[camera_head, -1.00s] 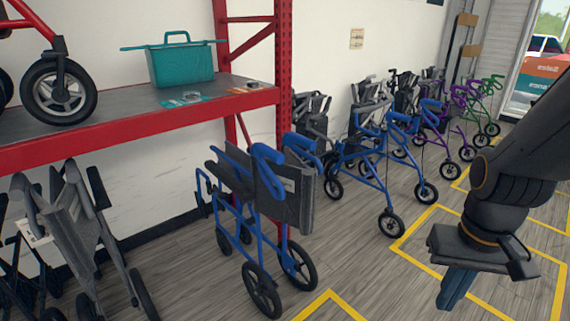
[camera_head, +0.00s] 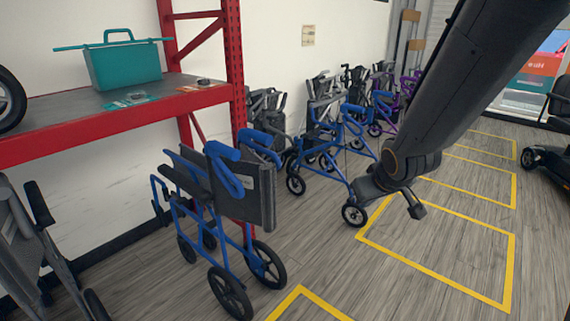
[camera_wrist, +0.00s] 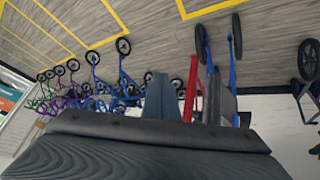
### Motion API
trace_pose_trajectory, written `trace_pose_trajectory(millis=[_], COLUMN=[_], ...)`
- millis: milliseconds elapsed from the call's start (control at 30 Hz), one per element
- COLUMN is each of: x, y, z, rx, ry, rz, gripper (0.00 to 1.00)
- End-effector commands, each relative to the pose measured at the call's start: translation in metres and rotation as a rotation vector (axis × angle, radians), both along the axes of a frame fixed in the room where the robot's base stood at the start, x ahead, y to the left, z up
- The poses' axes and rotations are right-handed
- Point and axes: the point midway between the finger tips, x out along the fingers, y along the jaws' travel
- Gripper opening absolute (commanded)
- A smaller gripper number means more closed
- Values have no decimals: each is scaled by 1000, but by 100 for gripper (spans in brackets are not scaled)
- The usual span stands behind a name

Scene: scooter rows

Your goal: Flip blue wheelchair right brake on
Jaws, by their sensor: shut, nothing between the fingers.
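The blue wheelchair (camera_head: 250,195) stands upright on the floor in front of the red shelf in the head view, with a dark folded seat and backrest and blue handles. In the wrist view it shows upside down, with the wheelchair's blue frame (camera_wrist: 232,72) right of centre. Its right brake lever is too small to make out. My gripper (camera_wrist: 162,98) is shut and empty in the wrist view, its fingers pointing into the room. In the head view my arm's end hangs to the right of the wheelchair, clearly apart from it; the fingers are largely hidden there.
A red shelf (camera_head: 120,118) carries a teal basket (camera_head: 125,64). A grey wheelchair (camera_head: 22,245) stands at the left. Blue rollators (camera_head: 330,160) and others line the wall behind. Floor with yellow lines (camera_head: 435,268) is open at the right; a black scooter (camera_head: 548,165) stands at the right edge.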

Motion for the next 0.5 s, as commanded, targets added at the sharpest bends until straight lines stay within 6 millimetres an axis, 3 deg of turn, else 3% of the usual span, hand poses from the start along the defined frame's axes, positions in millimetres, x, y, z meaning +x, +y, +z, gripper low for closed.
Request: trace_pose_trajectory(millis=[33,100,200,300,500], x=[29,64,99,117,124], y=[12,35,70,103,141], z=[-2,6,20,33,50], rx=[9,33,84,143,235], ry=[-87,-219,-382,-510,-649], rz=[62,164,306,428,571], gripper=[0,0,0,0,0])
